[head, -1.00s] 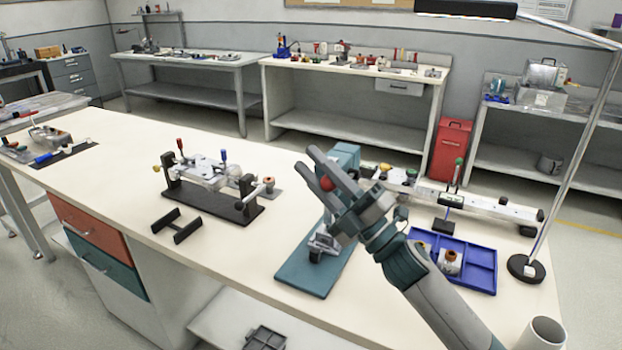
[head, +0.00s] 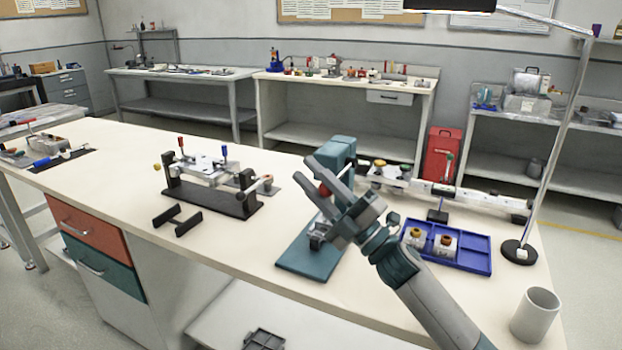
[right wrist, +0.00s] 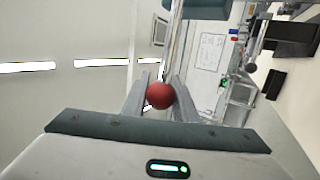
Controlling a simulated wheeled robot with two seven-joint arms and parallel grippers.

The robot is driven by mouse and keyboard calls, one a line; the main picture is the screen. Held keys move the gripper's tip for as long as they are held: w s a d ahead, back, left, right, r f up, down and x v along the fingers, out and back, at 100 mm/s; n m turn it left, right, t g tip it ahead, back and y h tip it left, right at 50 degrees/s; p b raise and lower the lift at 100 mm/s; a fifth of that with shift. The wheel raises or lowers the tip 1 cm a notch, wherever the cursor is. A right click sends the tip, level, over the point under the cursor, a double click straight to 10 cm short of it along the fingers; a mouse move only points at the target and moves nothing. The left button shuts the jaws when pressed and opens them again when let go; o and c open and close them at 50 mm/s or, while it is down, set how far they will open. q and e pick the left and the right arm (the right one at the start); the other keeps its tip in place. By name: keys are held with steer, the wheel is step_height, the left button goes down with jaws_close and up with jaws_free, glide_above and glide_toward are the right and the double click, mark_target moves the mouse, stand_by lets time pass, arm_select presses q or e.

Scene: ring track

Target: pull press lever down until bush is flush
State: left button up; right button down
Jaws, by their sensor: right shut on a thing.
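The teal bench press has a flat base (head: 303,264) and an upright head (head: 341,150) on the white bench. Its lever ends in a red ball knob (head: 325,189), also seen in the right wrist view (right wrist: 160,96). My right gripper (head: 322,178) is shut on the knob, one finger on each side, in front of the press head. A metal fixture (head: 317,234) on the press base is partly hidden by the gripper. I cannot make out a bush under the ram or how far in it sits. My left gripper is not in view.
A blue tray (head: 470,256) with two brown-topped parts lies right of my arm. A grey cup (head: 535,314) and a lamp base (head: 518,253) stand at the right. A black fixture (head: 212,198) and a black bracket (head: 176,220) are left of the press.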

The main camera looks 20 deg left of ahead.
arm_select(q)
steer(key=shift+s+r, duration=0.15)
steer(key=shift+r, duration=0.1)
arm_select(e)
steer(key=shift+s+a+f, duration=0.15)
steer(key=shift+s, duration=0.05)
steer(key=c, duration=1.4)
jaws_free()
steer(key=shift+c, duration=0.2)
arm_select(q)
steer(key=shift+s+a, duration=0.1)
arm_select(e)
steer(key=shift+s, duration=0.1)
